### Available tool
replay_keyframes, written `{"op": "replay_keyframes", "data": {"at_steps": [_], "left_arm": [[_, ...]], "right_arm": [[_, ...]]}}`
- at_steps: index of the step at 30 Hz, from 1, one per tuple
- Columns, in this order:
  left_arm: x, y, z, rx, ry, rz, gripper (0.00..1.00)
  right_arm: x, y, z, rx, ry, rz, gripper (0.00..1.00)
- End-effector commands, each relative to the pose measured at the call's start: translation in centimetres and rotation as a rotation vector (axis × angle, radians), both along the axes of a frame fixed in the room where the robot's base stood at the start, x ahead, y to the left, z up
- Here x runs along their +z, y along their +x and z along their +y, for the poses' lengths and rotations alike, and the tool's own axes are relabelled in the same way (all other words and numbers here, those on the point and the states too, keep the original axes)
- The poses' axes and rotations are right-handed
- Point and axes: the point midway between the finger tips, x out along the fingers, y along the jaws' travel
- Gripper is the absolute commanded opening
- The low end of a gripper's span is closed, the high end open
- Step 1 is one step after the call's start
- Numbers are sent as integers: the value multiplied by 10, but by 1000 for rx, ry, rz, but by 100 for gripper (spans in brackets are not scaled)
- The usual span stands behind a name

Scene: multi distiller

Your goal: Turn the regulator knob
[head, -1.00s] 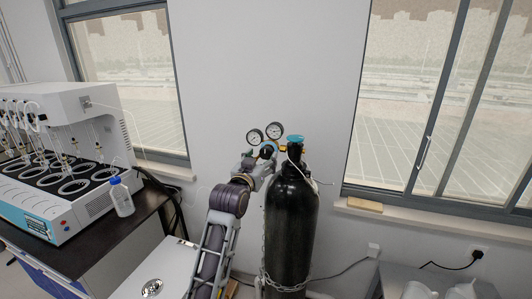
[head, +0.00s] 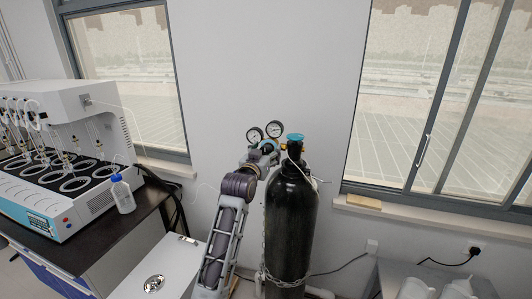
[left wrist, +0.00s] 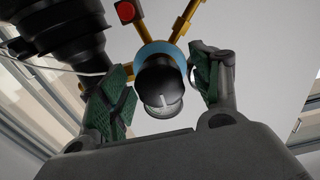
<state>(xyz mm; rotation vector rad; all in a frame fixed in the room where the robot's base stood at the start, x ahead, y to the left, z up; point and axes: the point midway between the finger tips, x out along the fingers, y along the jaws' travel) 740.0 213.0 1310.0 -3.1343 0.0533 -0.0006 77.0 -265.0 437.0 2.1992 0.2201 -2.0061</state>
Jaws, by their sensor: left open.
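The black regulator knob (left wrist: 160,82) with a pale pointer line shows in the left wrist view, in front of a light blue ring (left wrist: 160,51). My left gripper (left wrist: 166,84) is open, with one green-padded finger on either side of the knob. A gap shows between the knob and the left finger; contact on the right side is unclear. In the head view my left gripper (head: 264,153) is at the regulator, below two round gauges (head: 265,131), and hides most of the knob. The black gas cylinder (head: 290,225) stands just right of my arm. My right gripper is not in view.
A chain (head: 285,280) runs around the cylinder's lower part. A white distiller (head: 60,150) and a blue-capped bottle (head: 122,195) stand on the left bench. A grey table (head: 430,275) is at lower right. The wall behind the regulator is bare.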

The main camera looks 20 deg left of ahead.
Motion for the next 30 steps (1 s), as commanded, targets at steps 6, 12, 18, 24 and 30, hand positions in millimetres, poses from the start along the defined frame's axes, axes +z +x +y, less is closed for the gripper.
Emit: {"op": "replay_keyframes", "data": {"at_steps": [6, 12, 18, 24, 30], "left_arm": [[0, 0, 0, 0, 0, 0, 43], [0, 0, 0, 0, 0, 0, 18], [0, 0, 0, 0, 6, 0, 17], [0, 0, 0, 0, 43, 0, 16], [0, 0, 0, 0, 124, -3, 16]], "right_arm": [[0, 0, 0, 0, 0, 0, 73], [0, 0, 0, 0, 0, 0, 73], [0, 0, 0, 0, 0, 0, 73], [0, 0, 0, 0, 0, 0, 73], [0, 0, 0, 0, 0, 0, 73]]}}
